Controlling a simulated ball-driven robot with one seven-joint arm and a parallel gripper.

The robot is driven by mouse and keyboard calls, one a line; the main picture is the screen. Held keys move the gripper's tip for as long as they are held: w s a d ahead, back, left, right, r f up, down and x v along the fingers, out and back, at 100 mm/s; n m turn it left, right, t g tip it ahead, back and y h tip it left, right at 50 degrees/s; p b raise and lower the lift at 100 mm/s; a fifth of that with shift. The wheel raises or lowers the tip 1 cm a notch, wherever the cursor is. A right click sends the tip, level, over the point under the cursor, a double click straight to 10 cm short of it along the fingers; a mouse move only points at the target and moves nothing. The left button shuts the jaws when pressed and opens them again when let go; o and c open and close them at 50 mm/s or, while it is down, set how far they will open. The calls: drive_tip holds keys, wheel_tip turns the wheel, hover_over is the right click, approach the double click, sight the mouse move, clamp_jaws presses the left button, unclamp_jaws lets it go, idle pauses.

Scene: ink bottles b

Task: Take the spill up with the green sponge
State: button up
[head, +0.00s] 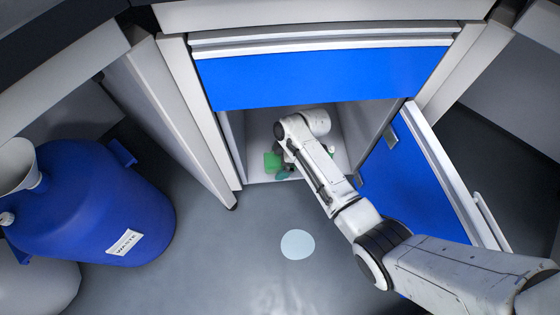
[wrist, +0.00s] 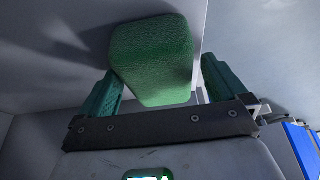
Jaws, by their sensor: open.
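The green sponge (head: 271,161) is inside the open cabinet under the blue drawer front, left of my arm's end. In the wrist view the sponge (wrist: 152,62) lies between the two dark green fingers of my gripper (wrist: 161,72). The jaws are open; a gap shows at the right finger, while the left finger looks close to the sponge's edge, and I cannot tell if it touches. In the head view my gripper (head: 284,172) is partly hidden by my arm. The spill (head: 298,244) is a pale blue round puddle on the grey floor in front of the cabinet.
The cabinet's blue door (head: 400,190) stands open to the right, close to my arm. A blue waste drum (head: 95,205) with a white funnel (head: 17,165) stands at left. The floor around the spill is clear.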

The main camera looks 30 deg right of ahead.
sight(276, 159)
drive_tip(key=shift+f, duration=0.15)
drive_tip(key=shift+c, duration=0.2)
drive_tip(key=c, duration=1)
wheel_tip(276, 159, up, 4)
drive_tip(key=shift+r+p, duration=0.1)
drive_tip(key=shift+p, duration=1)
drive_tip(key=shift+s+a+r+p, duration=0.3)
drive_tip(key=shift+s+r+p, duration=1.2)
drive_tip(key=shift+s, duration=0.8)
drive_tip(key=shift+s+a+r+p, duration=0.3)
drive_tip(key=shift+s+r+p, duration=1.25)
drive_tip(key=shift+s, duration=0.8)
drive_tip(key=shift+s+a+r+p, duration=0.3)
drive_tip(key=shift+s+r+p, duration=1.2)
drive_tip(key=shift+s, duration=0.8)
drive_tip(key=shift+r, duration=0.1)
